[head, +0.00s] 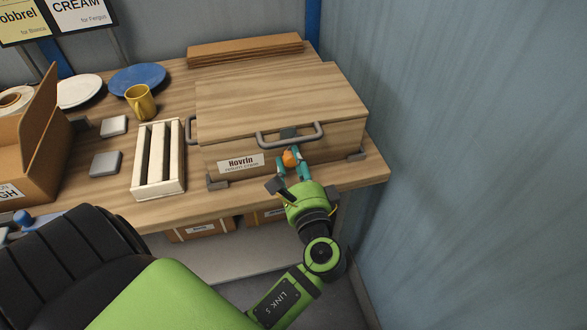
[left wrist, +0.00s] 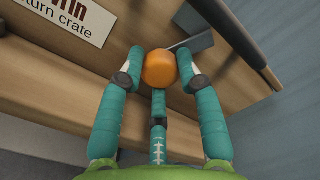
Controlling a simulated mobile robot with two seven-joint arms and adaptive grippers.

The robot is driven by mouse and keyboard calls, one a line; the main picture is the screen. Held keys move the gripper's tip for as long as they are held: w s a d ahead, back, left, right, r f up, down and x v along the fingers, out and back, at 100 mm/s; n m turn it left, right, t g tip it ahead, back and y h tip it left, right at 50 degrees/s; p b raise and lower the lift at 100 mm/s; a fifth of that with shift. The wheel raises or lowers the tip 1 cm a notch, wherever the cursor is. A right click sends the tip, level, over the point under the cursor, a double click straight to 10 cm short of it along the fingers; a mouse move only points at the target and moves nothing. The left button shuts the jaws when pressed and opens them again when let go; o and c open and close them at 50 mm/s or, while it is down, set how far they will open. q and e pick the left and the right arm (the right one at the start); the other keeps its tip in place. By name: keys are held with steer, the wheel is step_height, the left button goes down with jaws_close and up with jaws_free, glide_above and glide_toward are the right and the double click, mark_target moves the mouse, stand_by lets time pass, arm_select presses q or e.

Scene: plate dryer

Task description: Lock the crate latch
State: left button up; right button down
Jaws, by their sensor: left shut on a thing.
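The wooden crate (head: 225,125), labelled "Hovrin return crate", sits on the bench with its lid down. The latch's orange knob (head: 290,158) is at the crate's front, below the grey handle bar (head: 290,138). In the left wrist view the knob (left wrist: 160,69) joins a thin rod leading to a dark grey plate (left wrist: 194,45). My left gripper (head: 291,163) is shut on the orange knob, with teal fingers on both sides of it and one below. Whether the latch is engaged cannot be told. My right gripper is not in view.
A slatted wooden rack (head: 159,158) stands left of the crate. A yellow mug (head: 140,101), a blue plate (head: 138,79) and an open cardboard box (head: 45,150) are farther left. A blue wall (head: 450,140) rises close on the right.

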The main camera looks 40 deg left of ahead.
arm_select(q)
steer(key=shift+a+r+n+b, duration=0.1)
steer(key=shift+n+b, duration=1.15)
steer(key=shift+n, duration=0.45)
steer(key=o, duration=1.1)
steer(key=shift+s, duration=0.1)
steer(key=shift+o, duration=0.2)
steer(key=shift+s, duration=0.1)
